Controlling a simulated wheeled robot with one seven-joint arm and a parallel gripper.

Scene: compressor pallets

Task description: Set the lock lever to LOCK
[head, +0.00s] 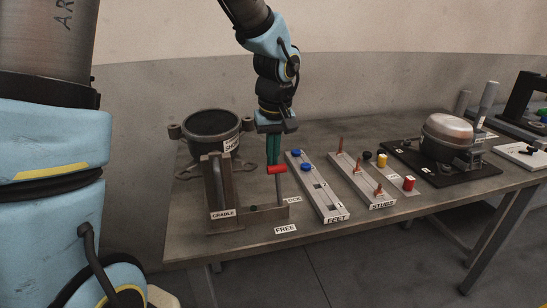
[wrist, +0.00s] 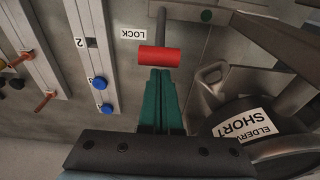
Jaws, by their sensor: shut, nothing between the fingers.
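The lock lever (head: 281,190) is a grey rod with a red crosswise grip (head: 277,169), standing roughly upright at the right end of the cradle (head: 222,214). The red grip also shows in the wrist view (wrist: 160,57). The LOCK label (head: 293,199) lies beside the lever on the table, and the FREE label (head: 286,229) lies nearer the table's front edge. My gripper (head: 273,161) points down with its teal fingers shut and empty. The fingertips are right beside the red grip, on its far side; I cannot tell whether they touch it.
A dark round pot (head: 213,124) marked SHORT stands behind the cradle. Right of the lever are the FEET rack (head: 325,199) with blue knobs and the STUDS rack (head: 366,184). A silver domed compressor (head: 449,132) stands farther right. Bare table lies in front of the racks.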

